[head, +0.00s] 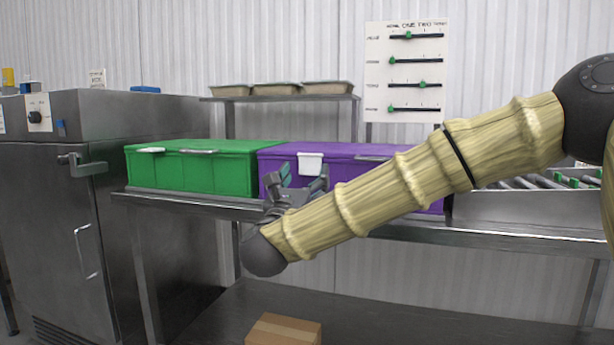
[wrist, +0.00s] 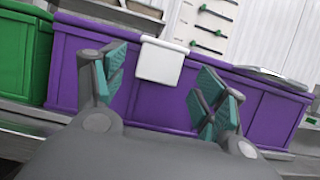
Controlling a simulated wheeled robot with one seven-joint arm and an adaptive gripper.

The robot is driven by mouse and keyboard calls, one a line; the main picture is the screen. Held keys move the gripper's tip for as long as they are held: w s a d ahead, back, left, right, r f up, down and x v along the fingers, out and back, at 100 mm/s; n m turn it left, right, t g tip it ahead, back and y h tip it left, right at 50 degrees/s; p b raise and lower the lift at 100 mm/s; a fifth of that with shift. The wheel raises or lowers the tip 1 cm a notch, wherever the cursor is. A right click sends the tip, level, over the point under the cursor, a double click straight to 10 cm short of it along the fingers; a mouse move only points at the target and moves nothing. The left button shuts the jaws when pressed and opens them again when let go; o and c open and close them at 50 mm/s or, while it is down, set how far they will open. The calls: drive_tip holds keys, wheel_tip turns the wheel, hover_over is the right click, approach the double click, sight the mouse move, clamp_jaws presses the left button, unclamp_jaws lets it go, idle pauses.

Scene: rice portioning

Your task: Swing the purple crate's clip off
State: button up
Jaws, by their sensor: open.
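The purple crate (head: 350,153) stands on the metal table, right of the green crate; my arm hides part of its front. Its white clip (head: 310,163) hangs flat over the top edge of the front face. In the wrist view the clip (wrist: 160,61) lies against the purple crate (wrist: 70,70), ahead of my gripper and between its fingers in the picture. My gripper (head: 297,182) is open and empty in front of the crate, a little below the clip. In the wrist view my gripper (wrist: 160,95) shows its teal pads spread wide, apart from the clip.
The green crate (head: 190,170) sits close on the left. A metal handle (wrist: 270,75) lies on the purple lid. A roller conveyor (head: 530,182) is at right, a steel cabinet (head: 60,220) at left. A cardboard box (head: 284,330) sits on the lower shelf.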

sight(310, 166)
drive_tip(key=shift+x, duration=1.2)
drive_tip(key=c, duration=1)
